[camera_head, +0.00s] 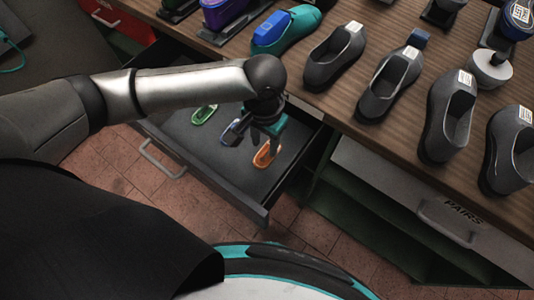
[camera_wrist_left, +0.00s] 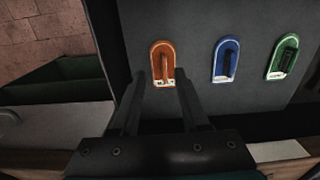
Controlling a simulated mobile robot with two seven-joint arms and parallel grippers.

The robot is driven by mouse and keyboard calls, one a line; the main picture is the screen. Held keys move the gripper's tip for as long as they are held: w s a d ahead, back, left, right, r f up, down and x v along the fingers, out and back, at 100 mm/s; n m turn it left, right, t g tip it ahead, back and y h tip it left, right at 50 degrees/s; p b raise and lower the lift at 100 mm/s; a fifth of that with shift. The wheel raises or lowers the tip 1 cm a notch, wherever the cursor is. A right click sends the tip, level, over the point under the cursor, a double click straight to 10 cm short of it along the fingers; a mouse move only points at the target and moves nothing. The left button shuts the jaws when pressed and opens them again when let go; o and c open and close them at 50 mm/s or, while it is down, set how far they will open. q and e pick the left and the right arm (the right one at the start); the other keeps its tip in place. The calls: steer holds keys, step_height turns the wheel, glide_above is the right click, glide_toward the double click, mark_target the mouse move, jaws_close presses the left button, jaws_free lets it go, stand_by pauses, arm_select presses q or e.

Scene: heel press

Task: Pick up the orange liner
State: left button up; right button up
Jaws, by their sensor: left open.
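The orange liner (camera_head: 264,155) lies in the open drawer (camera_head: 188,149), near the drawer's front right part in the head view. In the left wrist view the orange liner (camera_wrist_left: 162,62) is upright in the picture, with a dark strip in its middle and a pale label at its lower end. My left gripper (camera_head: 262,137) is over the drawer, above the liner. In the left wrist view its two open fingers (camera_wrist_left: 160,76) appear on either side of the liner's lower end, with nothing held. The exact height gap cannot be told. My right gripper is not in view.
A blue liner (camera_wrist_left: 226,58) and a green liner (camera_wrist_left: 282,57) lie in a row beside the orange one. Several dark shoes, such as one grey shoe (camera_head: 334,56), stand on the wooden bench top above the drawer. A closed drawer (camera_head: 440,206) marked PAIRS is at right.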

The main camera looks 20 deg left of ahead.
mark_target(264, 154)
arm_select(q)
steer(key=f, duration=0.2)
steer(key=f+b, duration=0.1)
steer(key=f, duration=0.1)
steer(key=f+b, duration=0.1)
steer(key=shift+w+a+f, duration=0.2)
steer(key=shift+a+f, duration=0.05)
steer(key=shift+f, duration=0.15)
jaws_close()
